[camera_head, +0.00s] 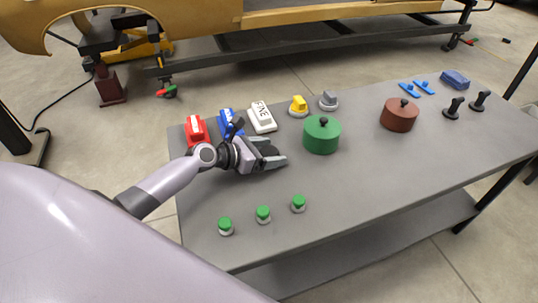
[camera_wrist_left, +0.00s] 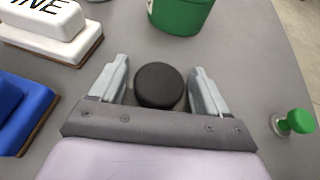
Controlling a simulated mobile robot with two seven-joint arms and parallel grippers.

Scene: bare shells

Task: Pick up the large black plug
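The large black plug (camera_wrist_left: 159,85) shows in the wrist view as a round, dark top between the two fingers of my left gripper (camera_wrist_left: 160,68). A strip of grey tabletop shows on each side of it, so the fingers look apart from it. In the head view the plug (camera_head: 269,151) is partly hidden by the fingers. There my left gripper (camera_head: 279,153) reaches in from the left, low over the table, with its fingers open around the plug. My right gripper is in neither view.
The grey table (camera_head: 380,170) holds a green pot (camera_head: 322,137) just right of the gripper. Red (camera_head: 196,131), blue (camera_head: 229,124) and white (camera_head: 262,117) blocks stand behind it. Three green buttons (camera_head: 263,214) line the front. A brown pot (camera_head: 399,117) stands farther right.

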